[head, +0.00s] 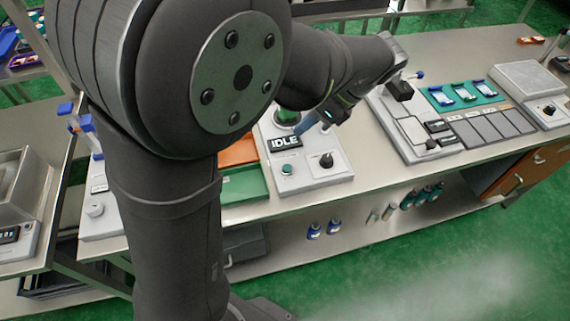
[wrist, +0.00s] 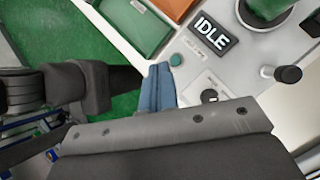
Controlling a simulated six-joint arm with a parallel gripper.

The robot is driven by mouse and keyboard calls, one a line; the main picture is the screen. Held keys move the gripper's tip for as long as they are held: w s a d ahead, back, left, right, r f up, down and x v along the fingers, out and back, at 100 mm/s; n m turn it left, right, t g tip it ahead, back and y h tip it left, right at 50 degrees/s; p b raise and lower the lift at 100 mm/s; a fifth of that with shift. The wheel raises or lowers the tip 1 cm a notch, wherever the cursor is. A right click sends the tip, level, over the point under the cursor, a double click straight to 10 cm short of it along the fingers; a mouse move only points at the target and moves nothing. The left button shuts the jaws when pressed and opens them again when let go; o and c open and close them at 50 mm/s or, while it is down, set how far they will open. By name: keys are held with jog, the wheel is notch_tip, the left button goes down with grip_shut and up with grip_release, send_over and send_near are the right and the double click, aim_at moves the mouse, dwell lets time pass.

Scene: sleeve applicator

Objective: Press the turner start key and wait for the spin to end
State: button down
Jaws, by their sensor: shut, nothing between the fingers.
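The turner (head: 310,178) is a white unit on the bench with a dark display reading "IDLE" (head: 286,142). The display also shows in the wrist view (wrist: 213,34). A round green key (head: 287,170) sits on its front left; in the wrist view the key (wrist: 175,60) is just beyond and right of my fingertips. A black knob (head: 326,160) is to its right. My gripper (head: 300,131) has blue fingers, shut and empty, which also show in the wrist view (wrist: 158,68). They appear above the turner, apart from the key. My arm partly hides the turner's back.
A green tray (head: 243,186) and an orange tray (head: 238,152) lie left of the turner. Another white station (head: 412,140) with a black knob stands to the right. Bare bench (head: 365,175) lies between them. Several bottles (head: 410,199) stand on the shelf below.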

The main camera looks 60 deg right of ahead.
aim_at(287, 168)
jog(key=m, duration=0.2)
jog(key=w+a+f+m+t, duration=0.1)
jog(key=m, duration=0.1)
jog(key=a+f+m+t, duration=0.1)
jog(key=m, duration=0.1)
jog(key=shift+w, duration=0.35)
jog(key=shift+f, duration=4.35)
jog(key=shift+f, duration=0.15)
jog(key=shift+f, duration=0.25)
